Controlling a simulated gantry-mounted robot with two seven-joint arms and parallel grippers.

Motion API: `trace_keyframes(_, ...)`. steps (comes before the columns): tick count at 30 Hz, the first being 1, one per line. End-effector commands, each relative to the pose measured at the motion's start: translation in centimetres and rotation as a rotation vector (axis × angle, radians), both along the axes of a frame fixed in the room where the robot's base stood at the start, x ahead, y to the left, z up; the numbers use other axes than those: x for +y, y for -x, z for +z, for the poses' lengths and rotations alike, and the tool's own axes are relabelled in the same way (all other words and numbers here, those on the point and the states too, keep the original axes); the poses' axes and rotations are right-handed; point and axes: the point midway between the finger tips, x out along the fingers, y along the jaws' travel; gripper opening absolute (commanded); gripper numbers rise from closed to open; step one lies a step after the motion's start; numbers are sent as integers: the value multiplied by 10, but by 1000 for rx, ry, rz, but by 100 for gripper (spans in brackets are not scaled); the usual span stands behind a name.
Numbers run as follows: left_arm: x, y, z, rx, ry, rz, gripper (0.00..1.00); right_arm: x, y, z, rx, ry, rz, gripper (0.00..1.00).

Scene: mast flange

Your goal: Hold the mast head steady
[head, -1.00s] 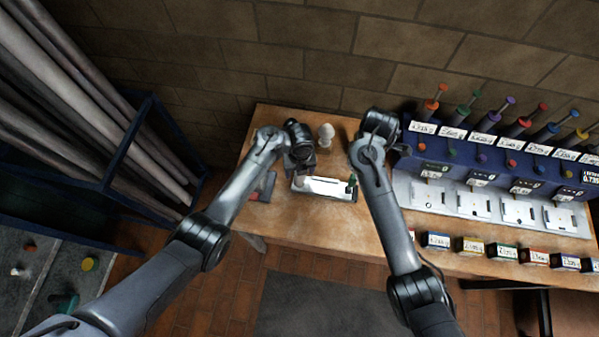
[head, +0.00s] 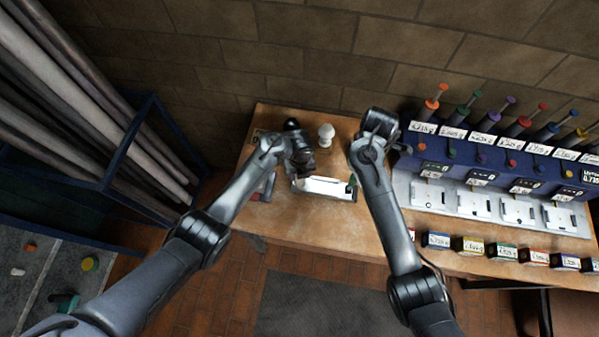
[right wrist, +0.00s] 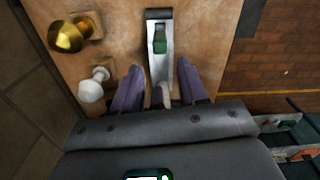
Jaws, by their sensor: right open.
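A pale, narrow metal piece (head: 322,187) lies on the workbench with a small green part (head: 352,182) at its right end. It also shows in the right wrist view (right wrist: 157,30), with the green part (right wrist: 160,42) on it. I cannot tell for sure which thing is the mast head. My right gripper (right wrist: 162,84) is open, its purple fingers on either side of the metal piece's near end; a small pale part shows between them, and contact is unclear. In the head view its fingers are hidden by the arm. My left gripper (head: 301,166) is dark and blurred, just above the metal piece's left end.
A white knob (head: 326,134) stands behind the metal piece, and a brass knob (right wrist: 66,36) shows in the right wrist view. A blue rack (head: 480,155) with coloured handles and several small boxes fill the right of the workbench (head: 300,226). Grey poles stand at left.

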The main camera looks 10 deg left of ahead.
Motion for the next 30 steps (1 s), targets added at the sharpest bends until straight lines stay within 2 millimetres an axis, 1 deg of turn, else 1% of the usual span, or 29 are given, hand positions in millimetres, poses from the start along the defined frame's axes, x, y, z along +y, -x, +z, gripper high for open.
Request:
trace_keyframes(1, 0, 0, 0, 0, 0, 0, 13, 0, 0, 0, 0, 0, 0, 43)
trace_keyframes(3, 0, 0, 0, 0, 0, 0, 2, 0, 0, 0, 0, 0, 0, 43)
trace_keyframes(4, 0, 0, 0, 0, 0, 0, 0, 0, 0, 0, 0, 0, 0, 43)
trace_keyframes(6, 0, 0, 0, 0, 0, 0, 0, 0, 0, 0, 0, 0, 0, 51)
trace_keyframes(13, 0, 0, 0, 0, 0, 0, 0, 0, -3, 0, -12, 10, 22, 51)
trace_keyframes(17, 0, 0, 0, 0, 0, 0, 0, 2, -8, 4, -36, 35, 103, 51)
trace_keyframes(20, 0, 0, 0, 0, 0, 0, 0, 6, -15, 11, -72, 61, 212, 51)
trace_keyframes(24, 0, 0, 0, 0, 0, -1, 0, 11, -27, 27, -142, 108, 414, 51)
trace_keyframes(27, 0, 0, 0, 0, 0, -1, 0, 15, -32, 36, -195, 144, 578, 51)
trace_keyframes(30, 0, 0, 0, 0, 0, 0, 0, 19, -33, 41, -243, 178, 743, 51)
